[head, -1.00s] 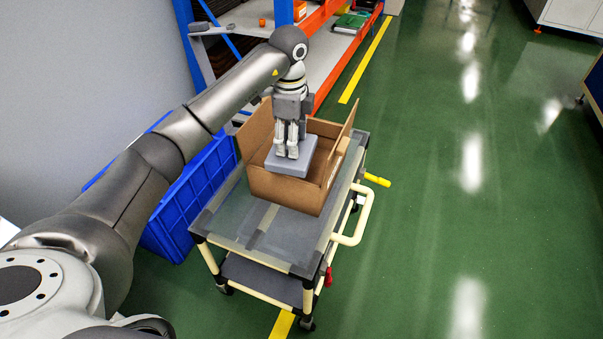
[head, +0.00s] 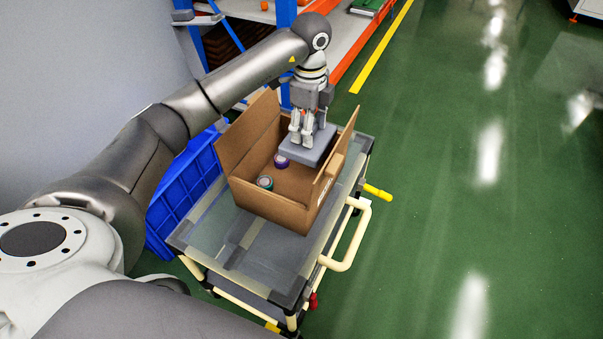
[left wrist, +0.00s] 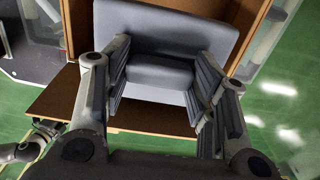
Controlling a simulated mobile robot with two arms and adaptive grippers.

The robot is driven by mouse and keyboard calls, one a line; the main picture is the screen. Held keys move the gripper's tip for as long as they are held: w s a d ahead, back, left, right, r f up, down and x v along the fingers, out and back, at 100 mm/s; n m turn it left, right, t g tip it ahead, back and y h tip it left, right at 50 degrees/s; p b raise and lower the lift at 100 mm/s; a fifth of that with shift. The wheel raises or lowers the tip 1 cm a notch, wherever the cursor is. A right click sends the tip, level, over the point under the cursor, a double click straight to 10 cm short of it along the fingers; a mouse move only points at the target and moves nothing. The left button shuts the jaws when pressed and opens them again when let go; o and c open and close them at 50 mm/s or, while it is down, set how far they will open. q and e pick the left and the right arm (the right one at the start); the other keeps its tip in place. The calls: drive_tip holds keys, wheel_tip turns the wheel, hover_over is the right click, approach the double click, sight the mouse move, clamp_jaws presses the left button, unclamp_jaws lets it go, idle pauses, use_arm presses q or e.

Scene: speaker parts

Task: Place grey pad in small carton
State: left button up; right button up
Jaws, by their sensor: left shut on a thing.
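The grey pad (head: 312,148) is a flat block, held over the far right part of the open small carton (head: 262,207). My left gripper (head: 302,140) is shut on the grey pad from above. In the left wrist view the grey pad (left wrist: 165,35) sits between the two fingers of my left gripper (left wrist: 160,85), with the brown carton (left wrist: 52,98) around and below it. The pad hides the far right part of the carton floor. I cannot tell whether the pad touches the carton wall.
Inside the carton lie a teal-and-pink roll (head: 265,183) and a purple roll (head: 281,161). The carton stands on a grey-topped trolley (head: 220,240) with cream rails. A blue crate (head: 180,190) is at its left and a shelf rack (head: 345,40) behind. The green floor at right is clear.

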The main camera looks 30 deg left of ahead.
use_arm(q)
wheel_tip(320, 180, down, 17)
drive_tip(key=b, duration=0.3)
drive_tip(key=shift+s, duration=0.15)
drive_tip(key=shift+f, duration=0.3)
use_arm(e)
drive_tip(key=w+v, duration=0.2)
drive_tip(key=v, duration=0.8)
drive_tip(key=shift+w+r+t, duration=0.15)
drive_tip(key=shift+r+t, duration=0.25)
drive_tip(key=shift+r, duration=0.25)
use_arm(q)
drive_tip(key=shift+f, duration=0.2)
drive_tip(key=o, duration=0.9)
use_arm(e)
drive_tip(key=shift+r, duration=0.15)
use_arm(q)
drive_tip(key=shift+r, duration=0.1)
